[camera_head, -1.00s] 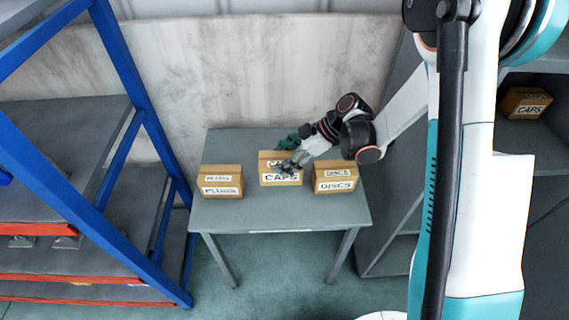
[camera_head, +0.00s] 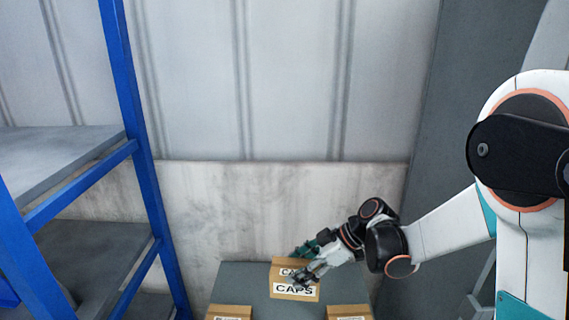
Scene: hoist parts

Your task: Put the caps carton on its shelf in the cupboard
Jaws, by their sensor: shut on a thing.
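The caps carton (camera_head: 283,266), a brown box with white "CAPS" labels, is at the lower middle of the head view, over the grey table (camera_head: 236,279). My gripper (camera_head: 306,262) reaches in from the right and is shut on the carton, with its fingers on the carton's top and sides. The carton looks raised above the table, though its base is hard to judge. The cupboard's dark grey side (camera_head: 450,130) shows at the right; its shelves are hidden or out of view.
Two other cartons stand on the table, one at the left (camera_head: 229,312) and one at the right (camera_head: 349,312), both cut off by the frame's lower edge. A blue-framed rack (camera_head: 131,110) stands at the left. A wall closes the back.

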